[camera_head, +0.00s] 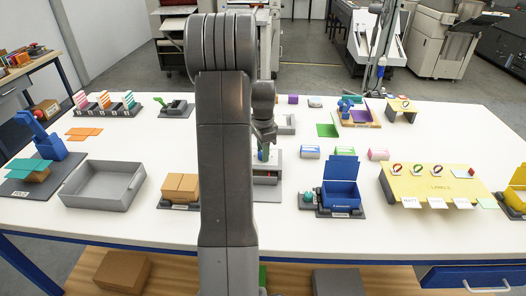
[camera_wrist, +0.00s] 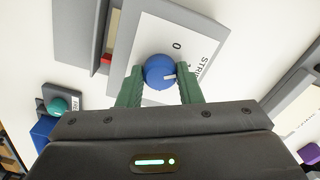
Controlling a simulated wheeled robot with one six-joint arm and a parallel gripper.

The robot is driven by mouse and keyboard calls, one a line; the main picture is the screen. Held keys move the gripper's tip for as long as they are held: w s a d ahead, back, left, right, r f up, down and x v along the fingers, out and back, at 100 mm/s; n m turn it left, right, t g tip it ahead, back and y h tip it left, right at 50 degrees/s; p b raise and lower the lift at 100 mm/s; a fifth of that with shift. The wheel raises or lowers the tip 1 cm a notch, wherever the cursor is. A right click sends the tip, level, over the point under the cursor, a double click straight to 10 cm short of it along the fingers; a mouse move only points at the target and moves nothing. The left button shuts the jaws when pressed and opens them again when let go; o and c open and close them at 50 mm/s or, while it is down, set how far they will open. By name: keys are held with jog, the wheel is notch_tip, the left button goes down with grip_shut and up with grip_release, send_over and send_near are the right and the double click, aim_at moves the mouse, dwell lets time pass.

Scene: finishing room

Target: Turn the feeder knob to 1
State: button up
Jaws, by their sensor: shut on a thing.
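The blue round knob (camera_wrist: 157,69) sits on a white plate (camera_wrist: 150,30) with a "0" and a partly hidden label starting "STRI". In the head view, my gripper (camera_head: 264,138) is over the grey feeder unit (camera_head: 267,192), which my arm partly hides.
A blue open box (camera_head: 341,194) with a teal knob (camera_head: 307,197) stands right of the feeder. A cardboard box (camera_head: 181,187) and a grey tray (camera_head: 103,183) are to the left. A yellow label stand (camera_head: 440,184) is at the right.

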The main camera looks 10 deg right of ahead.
jog(key=shift+m, duration=0.6)
jog(key=shift+r, duration=0.1)
jog(key=o, duration=1)
notch_tip(320, 180, up, 14)
jog(key=shift+f+b, duration=0.1)
jog(key=shift+b, duration=0.5)
jog(key=shift+f, duration=0.15)
notch_tip(320, 180, down, 14)
jog(key=shift+r+p, duration=0.15)
jog(key=shift+p, duration=0.4)
